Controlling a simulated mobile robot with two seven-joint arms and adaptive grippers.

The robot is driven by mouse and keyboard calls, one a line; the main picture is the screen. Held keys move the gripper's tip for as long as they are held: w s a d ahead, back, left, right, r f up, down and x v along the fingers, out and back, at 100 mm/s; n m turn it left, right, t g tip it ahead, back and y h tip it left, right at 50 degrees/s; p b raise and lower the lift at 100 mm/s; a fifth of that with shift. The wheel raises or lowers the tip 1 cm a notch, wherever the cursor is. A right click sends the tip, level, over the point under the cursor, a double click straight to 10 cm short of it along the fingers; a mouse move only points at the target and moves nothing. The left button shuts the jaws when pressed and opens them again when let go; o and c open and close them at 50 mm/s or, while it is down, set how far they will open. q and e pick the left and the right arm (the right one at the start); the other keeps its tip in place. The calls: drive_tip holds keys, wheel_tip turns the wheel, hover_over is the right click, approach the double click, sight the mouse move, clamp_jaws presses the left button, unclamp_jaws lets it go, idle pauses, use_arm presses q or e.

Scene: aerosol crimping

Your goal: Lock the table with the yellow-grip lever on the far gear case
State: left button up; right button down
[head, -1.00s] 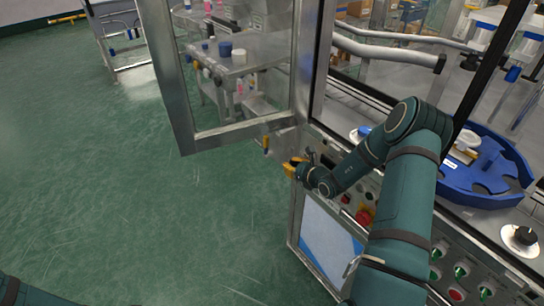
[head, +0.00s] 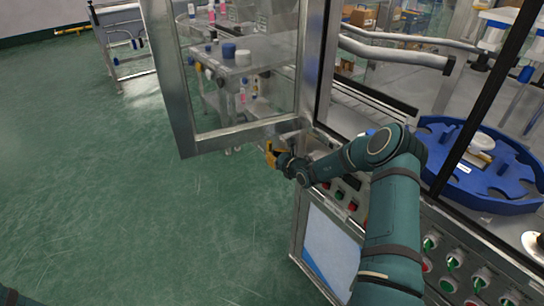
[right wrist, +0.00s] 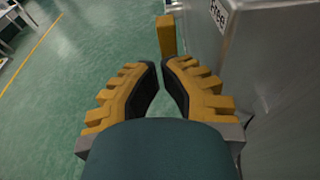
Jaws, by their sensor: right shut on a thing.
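The yellow-grip lever (right wrist: 166,35) stands at the side of a grey metal gear case (right wrist: 255,60) in the right wrist view. A label reading "Free" is on the case near the lever. My right gripper (right wrist: 162,62) has its yellow ridged fingers closed at the tips on the near end of the lever's grip. In the head view my right gripper (head: 270,154) is at the machine's far corner, below the open door, and mostly covers the lever. My left gripper is out of view.
An open glass door (head: 240,135) with a metal frame hangs just above my right gripper. A blue star-wheel table (head: 480,195) lies right of my right arm. Buttons and switches (head: 450,262) line the machine's front. Green floor (head: 120,220) is clear on the left.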

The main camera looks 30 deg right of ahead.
drive_tip(key=shift+w+r, duration=0.1)
drive_tip(key=shift+w, duration=0.5)
drive_tip(key=shift+w+r+g+p, duration=0.2)
drive_tip(key=shift+w+g+p, duration=0.3)
drive_tip(key=shift+g+p, duration=0.5)
drive_tip(key=shift+s+f, duration=0.1)
drive_tip(key=shift+s, duration=0.05)
